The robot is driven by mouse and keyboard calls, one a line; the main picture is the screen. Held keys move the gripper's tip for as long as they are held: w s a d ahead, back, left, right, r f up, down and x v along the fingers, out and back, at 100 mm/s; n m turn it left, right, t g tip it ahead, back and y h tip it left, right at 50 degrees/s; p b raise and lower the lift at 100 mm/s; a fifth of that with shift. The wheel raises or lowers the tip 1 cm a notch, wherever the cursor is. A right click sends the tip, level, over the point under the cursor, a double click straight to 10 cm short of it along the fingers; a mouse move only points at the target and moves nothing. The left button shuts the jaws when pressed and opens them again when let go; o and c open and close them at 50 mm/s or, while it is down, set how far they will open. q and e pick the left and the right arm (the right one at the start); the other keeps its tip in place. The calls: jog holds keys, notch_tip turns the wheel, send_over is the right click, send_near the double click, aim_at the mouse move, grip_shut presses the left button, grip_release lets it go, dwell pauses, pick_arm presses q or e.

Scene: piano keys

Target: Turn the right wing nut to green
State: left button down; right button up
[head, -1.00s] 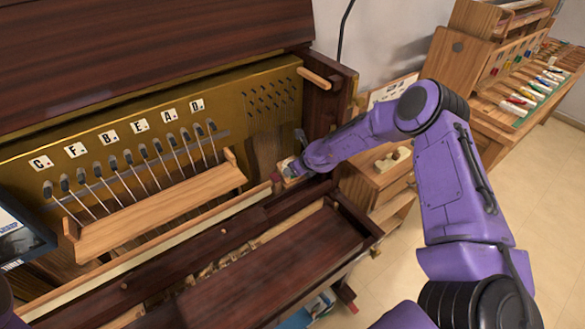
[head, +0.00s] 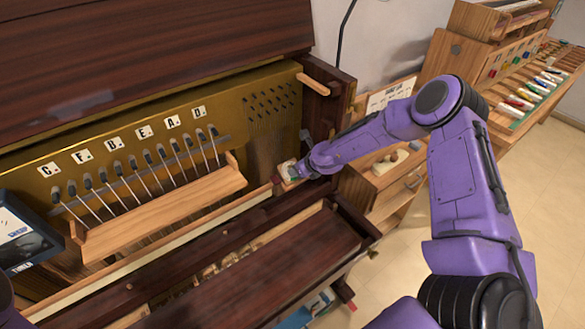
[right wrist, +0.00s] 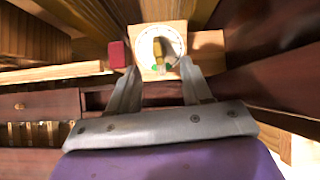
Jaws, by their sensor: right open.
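A wooden block (right wrist: 185,29) with a round white dial (right wrist: 178,40) is at the top middle of the right wrist view. A brass-yellow wing nut (right wrist: 158,48) stands on the dial, pointing roughly up and down in the picture. Green (right wrist: 168,66) shows at the dial's lower edge. My right gripper (right wrist: 158,68) is open, its two fingers apart on either side of the dial's lower part. In the head view my right gripper (head: 291,171) is at the piano's right end, and the wing nut is too small to make out. My left gripper is out of view.
A red block (right wrist: 117,54) sits beside the dial block. The piano's dark wood side (head: 335,110) rises close to my right arm. A wooden rail (head: 165,210) with several rods lies left. A tuner screen (head: 22,240) stands at the far left.

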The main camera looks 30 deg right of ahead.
jog(key=p+v, duration=0.3)
jog(key=v, duration=0.4)
dwell(0.5)
dwell(0.4)
